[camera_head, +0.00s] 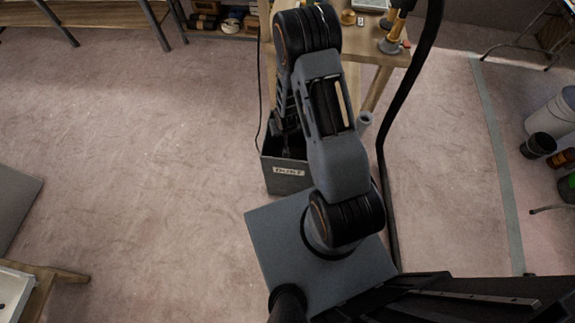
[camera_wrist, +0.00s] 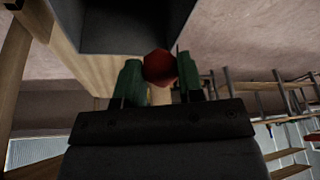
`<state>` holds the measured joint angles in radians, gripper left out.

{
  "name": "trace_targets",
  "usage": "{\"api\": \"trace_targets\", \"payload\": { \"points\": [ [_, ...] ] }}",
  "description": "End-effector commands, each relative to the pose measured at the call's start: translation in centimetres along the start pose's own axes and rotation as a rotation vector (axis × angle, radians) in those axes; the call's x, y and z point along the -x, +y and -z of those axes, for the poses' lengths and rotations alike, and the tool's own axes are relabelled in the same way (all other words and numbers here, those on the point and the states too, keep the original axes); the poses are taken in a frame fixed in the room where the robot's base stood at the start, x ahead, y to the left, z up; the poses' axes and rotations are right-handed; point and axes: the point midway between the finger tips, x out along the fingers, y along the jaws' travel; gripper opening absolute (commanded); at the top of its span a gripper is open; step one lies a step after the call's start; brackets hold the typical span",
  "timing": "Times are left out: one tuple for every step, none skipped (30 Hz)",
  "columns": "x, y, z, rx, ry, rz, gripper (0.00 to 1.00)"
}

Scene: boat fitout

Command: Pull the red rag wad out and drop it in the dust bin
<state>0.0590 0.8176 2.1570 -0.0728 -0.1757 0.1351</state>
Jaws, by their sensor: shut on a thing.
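The grey dust bin (camera_head: 287,182) stands on the floor below the workbench, its label facing me. The red rag wad (camera_wrist: 160,66) shows in the wrist view between the green fingers of my gripper (camera_wrist: 160,82), which is shut on it. A grey box-like opening, apparently the bin (camera_wrist: 125,42), fills the top of the wrist view just beyond the wad. In the head view my gripper hangs at the bin's open top, mostly hidden behind my arm; the wad is not visible there.
A wooden workbench (camera_head: 377,53) with tools on it stands behind the bin. A black hose or cable (camera_head: 402,100) runs down to its right. Buckets (camera_head: 552,115) stand at the far right.

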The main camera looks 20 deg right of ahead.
Motion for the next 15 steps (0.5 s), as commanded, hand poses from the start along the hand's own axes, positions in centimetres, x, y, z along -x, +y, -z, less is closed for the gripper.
{"api": "trace_targets", "payload": {
  "points": [
    [-2.8,0.7,0.0,-0.022,0.008,-0.006,0.07],
    [-3.4,1.0,0.3,-0.035,0.008,-0.009,0.07],
    [-4.0,1.4,0.6,-0.050,0.008,-0.014,0.07],
    [-4.5,1.6,0.8,-0.062,0.008,-0.018,0.07],
    [-5.0,2.0,1.0,-0.073,0.007,-0.022,0.07],
    [-5.6,2.3,1.3,-0.087,0.008,-0.029,0.07],
    [-6.0,2.6,1.5,-0.098,0.008,-0.034,0.07],
    [-6.4,2.8,1.7,-0.108,0.007,-0.035,0.07],
    [-6.9,3.2,1.9,-0.123,0.007,-0.041,0.07],
    [-7.3,3.5,2.0,-0.134,0.008,-0.046,0.07],
    [-7.6,3.8,2.2,-0.144,0.008,-0.051,0.07],
    [-8.0,4.1,2.4,-0.159,0.009,-0.059,0.07],
    [-8.3,4.4,2.4,-0.168,0.008,-0.064,0.07],
    [-8.5,4.7,2.5,-0.179,0.009,-0.070,0.07],
    [-8.8,5.0,2.6,-0.192,0.010,-0.077,0.07]
  ]
}}
